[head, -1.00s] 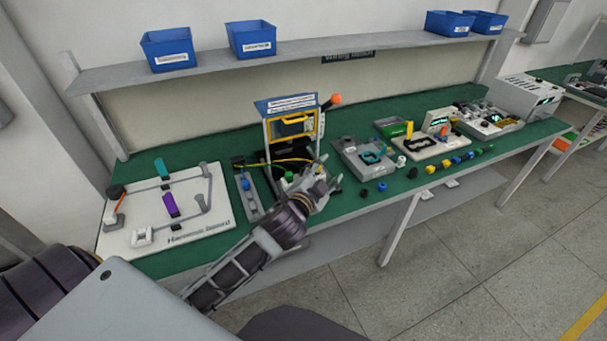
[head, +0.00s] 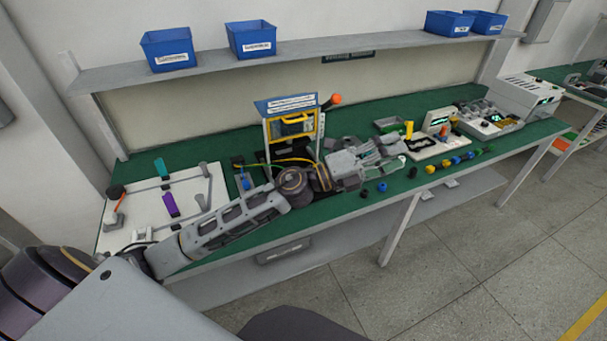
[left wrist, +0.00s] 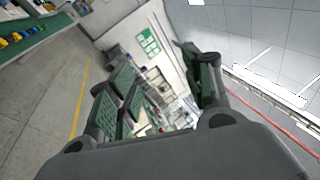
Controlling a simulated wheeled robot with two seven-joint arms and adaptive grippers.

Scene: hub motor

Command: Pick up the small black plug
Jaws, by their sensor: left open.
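A small black plug (head: 363,193) sits near the front edge of the green bench, left of a dark blue plug (head: 382,187). Another small black plug (head: 412,173) sits further right, at the left end of a row of coloured plugs. I cannot tell which one the task names. My left gripper (head: 392,150) is open and appears empty, above the bench and behind these plugs in the picture. Its spread fingers also show in the left wrist view (left wrist: 155,85), with no black plug seen between them. My right gripper is not in view.
The plug row includes a yellow plug (head: 430,168). A white board (head: 440,147) with a small screen stands behind it. A blue-topped frame (head: 291,120) with an orange knob stands behind my forearm. A harness board (head: 150,232) lies left. Blue bins (head: 250,38) sit on the shelf.

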